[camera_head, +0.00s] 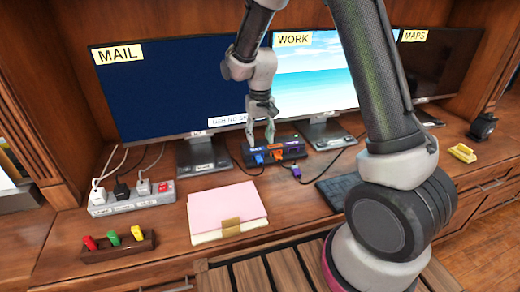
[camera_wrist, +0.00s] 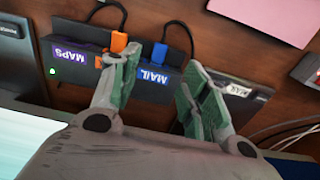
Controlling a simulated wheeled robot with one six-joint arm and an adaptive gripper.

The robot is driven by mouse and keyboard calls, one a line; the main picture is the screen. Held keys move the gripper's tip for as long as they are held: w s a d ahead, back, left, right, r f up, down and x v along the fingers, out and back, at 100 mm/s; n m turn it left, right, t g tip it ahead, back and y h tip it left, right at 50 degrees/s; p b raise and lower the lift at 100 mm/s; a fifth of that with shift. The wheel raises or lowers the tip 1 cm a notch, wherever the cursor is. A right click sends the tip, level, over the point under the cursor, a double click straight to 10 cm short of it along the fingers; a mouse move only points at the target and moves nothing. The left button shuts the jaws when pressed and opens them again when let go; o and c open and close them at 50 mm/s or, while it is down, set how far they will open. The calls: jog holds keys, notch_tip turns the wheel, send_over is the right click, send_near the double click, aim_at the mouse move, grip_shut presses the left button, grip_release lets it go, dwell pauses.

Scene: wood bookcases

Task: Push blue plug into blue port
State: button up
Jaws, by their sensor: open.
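The black hub (camera_head: 292,149) stands on the desk below the monitors. In the wrist view its blue port label (camera_wrist: 151,77) reads MAIL and a purple one (camera_wrist: 68,54) reads MAPS. The blue plug (camera_head: 258,159) is at the hub's front edge on the blue port's side; it also shows in the wrist view (camera_wrist: 158,55). I cannot tell how deep it sits. The orange plug (camera_wrist: 119,41) is beside it. My gripper (camera_head: 260,142) is open above the hub's blue end, its fingers apart (camera_wrist: 160,68) and nothing visibly held between them.
A purple plug (camera_head: 296,172) lies on the desk before the hub. A pink folder (camera_head: 226,208), a power strip (camera_head: 133,201) and a keyboard (camera_head: 338,191) lie around it. The MAIL monitor (camera_head: 160,90) and WORK monitor (camera_head: 318,75) stand close behind.

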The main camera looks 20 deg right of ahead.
jog(key=shift+r, duration=1.6)
jog(key=s+d+r+t, duration=0.1)
jog(key=s+d+r, duration=0.3)
jog(key=s, duration=0.5)
jog(key=s+d+r+t, duration=0.2)
jog(key=s+d+r, duration=0.3)
jog(key=s+r, duration=0.4)
jog(key=s+d+r+t, duration=0.1)
jog(key=s+d+r, duration=0.4)
jog(key=s, duration=0.4)
jog(key=shift+s+d+r, duration=0.25)
jog(key=shift+s+r, duration=0.1)
jog(key=shift+r, duration=0.35)
